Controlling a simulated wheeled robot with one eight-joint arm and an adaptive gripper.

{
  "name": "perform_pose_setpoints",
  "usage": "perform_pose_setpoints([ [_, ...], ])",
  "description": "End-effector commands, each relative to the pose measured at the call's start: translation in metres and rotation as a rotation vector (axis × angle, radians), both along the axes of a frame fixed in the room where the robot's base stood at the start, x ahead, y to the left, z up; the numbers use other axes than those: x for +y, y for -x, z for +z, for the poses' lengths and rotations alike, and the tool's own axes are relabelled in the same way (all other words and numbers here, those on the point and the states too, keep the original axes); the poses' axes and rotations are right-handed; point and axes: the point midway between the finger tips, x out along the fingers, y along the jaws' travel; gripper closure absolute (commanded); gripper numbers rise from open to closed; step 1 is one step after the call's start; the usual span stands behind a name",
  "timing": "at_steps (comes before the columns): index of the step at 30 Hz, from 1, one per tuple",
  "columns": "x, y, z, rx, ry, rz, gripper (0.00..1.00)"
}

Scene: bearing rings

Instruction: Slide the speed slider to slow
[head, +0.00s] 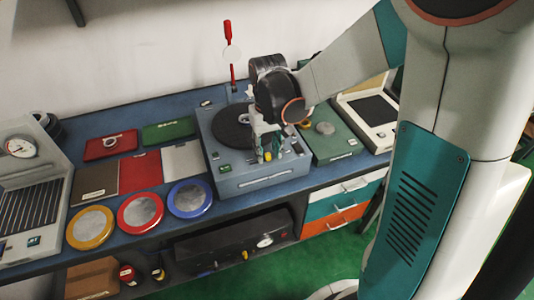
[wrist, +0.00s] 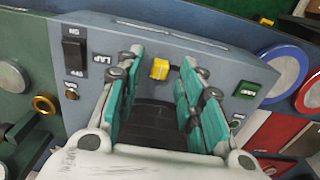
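The blue-grey machine (head: 262,182) stands on the bench with a black round plate (head: 229,128) on top. In the wrist view a yellow knob (wrist: 160,69), apparently the speed slider, sits on its top panel near the front edge. My gripper (wrist: 161,58) is open, with one teal finger on each side of the knob and gaps between. In the head view my gripper (head: 268,152) points down over the machine's front part and largely hides the knob. I cannot read any slow or fast marks.
A black rocker switch (wrist: 75,55) and a green button (wrist: 246,89) flank the knob on the panel. A red-handled upright rod (head: 231,72) stands behind the machine. Red (head: 140,210) and blue (head: 190,198) ringed discs lie to its left; a green box (head: 330,143) is close on its right.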

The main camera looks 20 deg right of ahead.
Motion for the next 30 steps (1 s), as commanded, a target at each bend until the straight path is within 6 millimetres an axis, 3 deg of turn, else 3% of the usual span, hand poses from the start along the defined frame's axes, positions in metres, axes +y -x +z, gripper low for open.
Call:
perform_pose_setpoints([
  [4,0.0,0.0,-0.009,0.0,0.0,0.0,0.65],
  [13,0.0,0.0,-0.01,0.0,0.0,0.0,0.65],
  [18,0.0,0.0,-0.01,0.0,0.0,0.0,1.0],
  [25,0.004,0.0,-0.01,0.0,0.0,0.002,1.0],
  [30,0.032,0.0,-0.009,0.0,0.0,0.006,1.0],
])
